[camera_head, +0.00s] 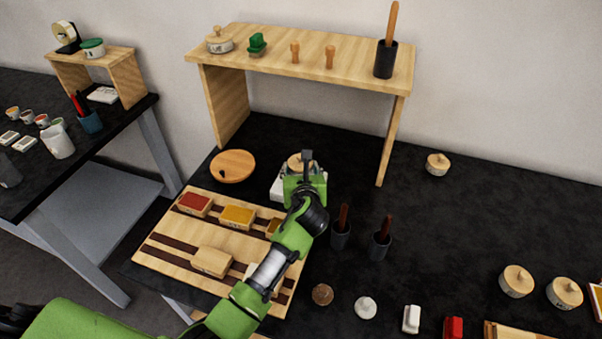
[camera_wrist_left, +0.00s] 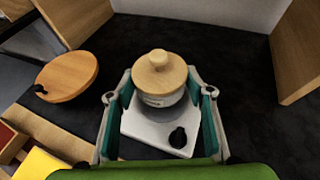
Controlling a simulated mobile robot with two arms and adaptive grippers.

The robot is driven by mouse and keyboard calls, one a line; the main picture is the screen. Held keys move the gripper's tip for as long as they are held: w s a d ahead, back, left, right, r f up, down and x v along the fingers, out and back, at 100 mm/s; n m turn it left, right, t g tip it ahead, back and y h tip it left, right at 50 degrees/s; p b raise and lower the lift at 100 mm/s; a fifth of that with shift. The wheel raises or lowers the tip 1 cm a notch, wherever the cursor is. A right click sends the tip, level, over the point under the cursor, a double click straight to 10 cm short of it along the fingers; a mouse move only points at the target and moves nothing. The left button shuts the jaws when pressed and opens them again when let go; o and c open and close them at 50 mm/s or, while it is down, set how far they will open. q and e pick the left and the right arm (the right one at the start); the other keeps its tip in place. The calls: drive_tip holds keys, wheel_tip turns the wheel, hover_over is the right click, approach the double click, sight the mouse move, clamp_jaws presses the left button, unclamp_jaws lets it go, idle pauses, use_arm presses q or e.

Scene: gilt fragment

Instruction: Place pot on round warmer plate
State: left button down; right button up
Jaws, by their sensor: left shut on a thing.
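The pot is white with a pale wooden lid and knob; in the wrist view the pot (camera_wrist_left: 158,78) sits between the fingers of my left gripper (camera_wrist_left: 160,92). In the head view the pot's lid (camera_head: 296,161) shows just behind my left gripper (camera_head: 303,176), which hides most of the pot. My left gripper is shut on the pot. Under it is a white square plate with a black knob (camera_wrist_left: 138,127); I cannot tell if the pot touches it. The round warmer plate (camera_head: 233,166), wooden with a black knob, is empty to the left; it also shows in the wrist view (camera_wrist_left: 67,75).
A wooden shelf (camera_head: 300,57) stands behind, its right leg (camera_head: 394,140) near the arm. A wooden board with coloured blocks (camera_head: 180,235) lies in front of the round plate. Dark cups with utensils (camera_head: 341,235) stand right of the gripper. Another lidded pot (camera_head: 437,164) is farther right.

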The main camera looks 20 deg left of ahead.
use_arm(q)
drive_tip(key=shift+f, duration=0.9)
drive_tip(key=c, duration=1)
unclamp_jaws()
drive_tip(key=shift+s+f, duration=0.1)
drive_tip(key=v, duration=1.2)
